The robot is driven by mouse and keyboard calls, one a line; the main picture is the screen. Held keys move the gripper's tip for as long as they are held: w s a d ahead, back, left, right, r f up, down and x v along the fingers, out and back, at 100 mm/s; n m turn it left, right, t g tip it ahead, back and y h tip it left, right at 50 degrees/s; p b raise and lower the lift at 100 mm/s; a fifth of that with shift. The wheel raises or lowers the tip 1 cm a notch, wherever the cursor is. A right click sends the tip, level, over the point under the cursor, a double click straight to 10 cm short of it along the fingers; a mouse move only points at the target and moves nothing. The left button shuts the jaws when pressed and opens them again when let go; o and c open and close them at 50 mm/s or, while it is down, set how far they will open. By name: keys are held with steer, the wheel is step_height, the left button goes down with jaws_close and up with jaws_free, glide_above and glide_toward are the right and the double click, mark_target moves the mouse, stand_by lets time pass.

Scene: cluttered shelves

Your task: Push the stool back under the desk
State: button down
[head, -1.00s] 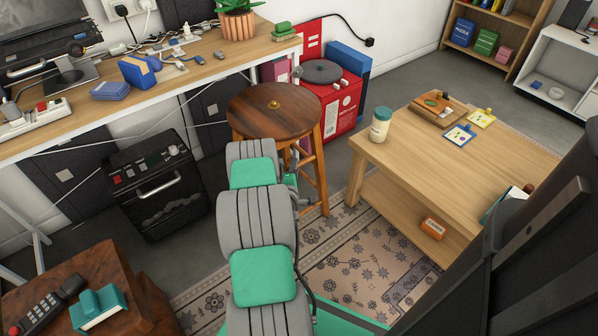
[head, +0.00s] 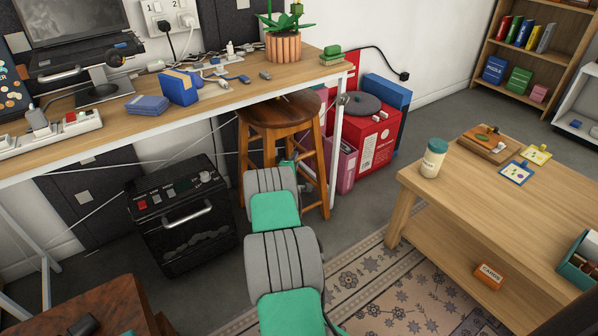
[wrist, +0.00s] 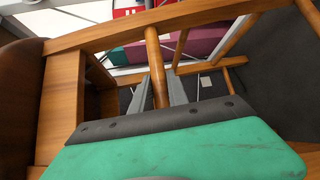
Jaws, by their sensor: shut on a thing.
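The wooden stool (head: 277,112) has a round brown seat and orange-brown legs. In the head view it stands at the right end of the desk (head: 222,84), with much of its seat beneath the desktop, beside the white desk leg. In the wrist view my gripper (wrist: 159,88) has its two grey fingers on either side of a round wooden rung (wrist: 156,66) of the stool, shut on it. In the head view my arm covers the lower front of the stool, and the fingers are mostly hidden there.
A black amplifier-like box (head: 180,215) stands under the desk, left of the stool. A red box (head: 365,148) stands right of the desk leg. A low wooden table (head: 480,200) is at the right, and a patterned rug (head: 375,285) lies in front.

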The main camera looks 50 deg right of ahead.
steer(key=shift+w+d, duration=0.2)
steer(key=shift+w, duration=0.05)
steer(key=c, duration=1.6)
jaws_free()
steer(key=o, duration=0.3)
steer(key=shift+a, duration=0.15)
steer(key=p+v, duration=0.3)
steer(key=v, duration=0.4)
steer(key=shift+s+a, duration=0.2)
steer(key=shift+a, duration=0.15)
